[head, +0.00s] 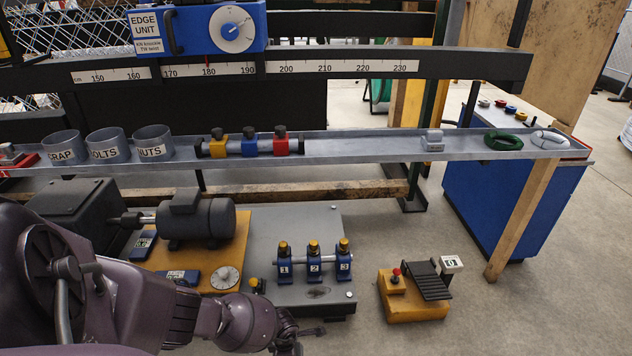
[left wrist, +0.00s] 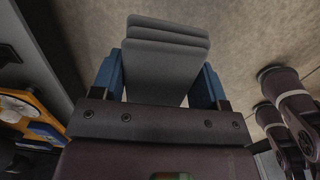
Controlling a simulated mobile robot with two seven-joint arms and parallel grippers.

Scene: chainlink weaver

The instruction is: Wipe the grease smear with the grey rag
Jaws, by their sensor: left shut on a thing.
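My left gripper (left wrist: 158,82) is shut on the grey rag (left wrist: 166,48), a folded stack of grey cloth between its two blue fingers in the left wrist view. In the head view my left arm comes in from the left, and the wrist end (head: 285,335) is low in the middle, at the near side of the grey plate (head: 262,230). A dark grease smear (head: 318,292) lies on that plate, in front of the numbered blue valves (head: 314,264). The rag is apart from the smear as far as I can see.
A motor (head: 196,218) on a yellow base stands left of the plate. A yellow pedal unit (head: 412,292) is on the floor to the right. A long grey shelf (head: 365,146) with cups and coloured blocks runs behind. The floor right of the pedal is clear.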

